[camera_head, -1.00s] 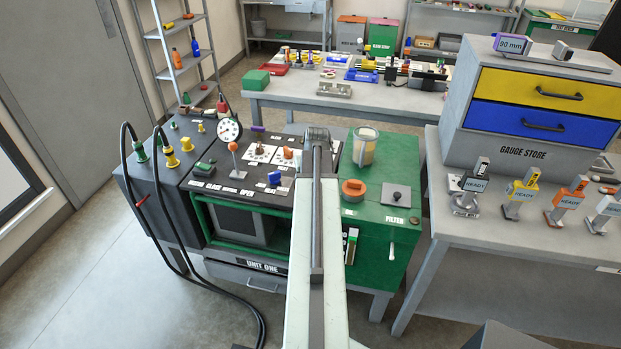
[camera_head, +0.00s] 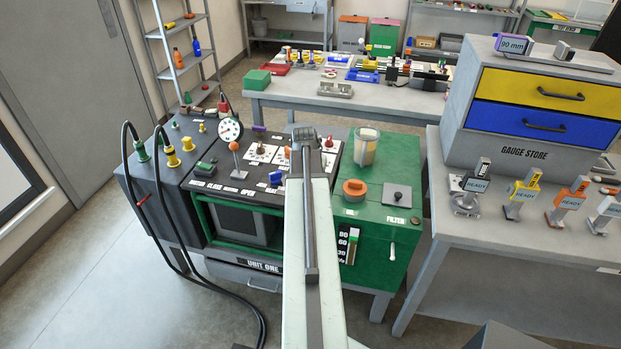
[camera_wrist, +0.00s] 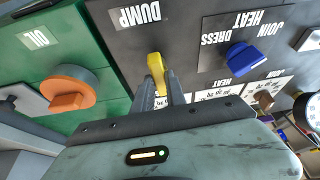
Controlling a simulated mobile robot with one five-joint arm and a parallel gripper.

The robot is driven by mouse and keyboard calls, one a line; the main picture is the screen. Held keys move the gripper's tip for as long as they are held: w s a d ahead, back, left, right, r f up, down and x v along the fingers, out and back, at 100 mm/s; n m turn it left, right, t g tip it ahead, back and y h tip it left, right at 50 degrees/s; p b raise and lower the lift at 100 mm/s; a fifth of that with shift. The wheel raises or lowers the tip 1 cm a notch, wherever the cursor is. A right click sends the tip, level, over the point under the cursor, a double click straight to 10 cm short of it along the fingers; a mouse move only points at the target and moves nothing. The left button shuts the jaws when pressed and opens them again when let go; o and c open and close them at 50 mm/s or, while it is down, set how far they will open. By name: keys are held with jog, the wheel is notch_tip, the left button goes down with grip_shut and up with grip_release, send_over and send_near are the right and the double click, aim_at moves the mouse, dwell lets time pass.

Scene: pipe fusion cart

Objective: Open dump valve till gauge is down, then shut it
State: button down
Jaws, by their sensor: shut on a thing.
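The yellow dump valve lever (camera_wrist: 155,64) sits beside the DUMP label (camera_wrist: 136,14) on the dark panel in the wrist view. My gripper (camera_wrist: 160,88) is shut on this lever, with a finger on each side of its near end. In the head view my arm hides the lever and the gripper. The round white pressure gauge (camera_head: 230,130) stands upright at the back left of the green unit. Its dark needle is too small to read surely.
A blue selector knob (camera_wrist: 243,57) sits right of my gripper in the wrist view, and an orange cap (camera_wrist: 69,94) sits left. An orange-topped lever (camera_head: 234,147) stands below the gauge. A clear yellowish container (camera_head: 366,148) stands on the green top.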

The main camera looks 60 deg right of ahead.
jog(key=shift+s, duration=0.1)
jog(key=c, duration=1.4)
grip_release()
jog(key=shift+o, duration=0.2)
jog(key=p+v, duration=0.7)
jog(key=v, duration=0.1)
jog(key=shift+f, duration=0.1)
